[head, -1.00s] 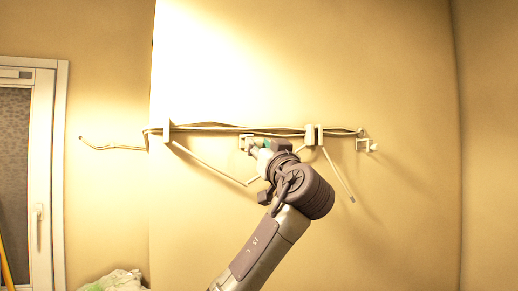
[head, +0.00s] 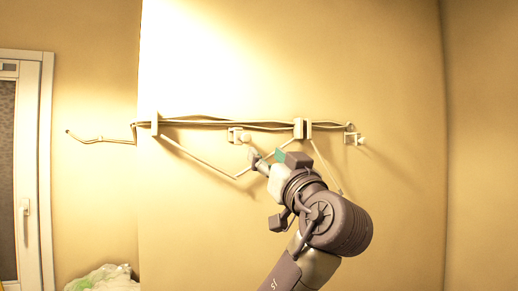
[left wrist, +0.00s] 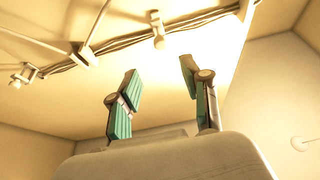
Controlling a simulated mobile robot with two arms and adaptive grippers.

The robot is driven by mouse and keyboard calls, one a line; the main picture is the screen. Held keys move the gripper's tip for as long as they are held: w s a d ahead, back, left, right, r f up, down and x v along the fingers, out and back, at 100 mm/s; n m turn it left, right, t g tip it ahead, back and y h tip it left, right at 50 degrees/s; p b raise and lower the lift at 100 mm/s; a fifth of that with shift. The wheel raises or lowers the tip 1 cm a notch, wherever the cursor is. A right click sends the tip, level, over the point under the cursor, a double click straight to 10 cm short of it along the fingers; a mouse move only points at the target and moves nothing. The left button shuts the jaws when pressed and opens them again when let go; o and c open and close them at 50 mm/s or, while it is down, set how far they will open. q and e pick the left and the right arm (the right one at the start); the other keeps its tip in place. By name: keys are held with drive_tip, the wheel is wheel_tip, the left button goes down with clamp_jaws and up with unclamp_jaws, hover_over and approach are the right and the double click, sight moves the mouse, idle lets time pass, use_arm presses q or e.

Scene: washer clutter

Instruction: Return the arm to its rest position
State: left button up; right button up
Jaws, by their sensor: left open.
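My left gripper (head: 266,160) is in front of the wall, just below and right of a small white tap (head: 239,136) on the pipes. In the left wrist view its two teal-padded fingers (left wrist: 160,85) stand apart with nothing between them. The tap also shows in the left wrist view (left wrist: 158,40), beyond the fingers and apart from them. My left arm rises from the lower middle of the head view and hides a part of the wall. My right gripper is not in view.
Pipes (head: 210,122) run across the wall, with a second tap (head: 354,138) at their right end. A bent pipe (head: 100,140) extends left. A door or window frame (head: 47,180) stands at the far left. A crumpled bag (head: 105,278) lies at the lower left.

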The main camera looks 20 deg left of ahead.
use_arm(q)
drive_tip(key=shift+s+d+f, duration=0.3)
drive_tip(key=shift+s+d, duration=0.15)
drive_tip(key=shift+f, duration=0.1)
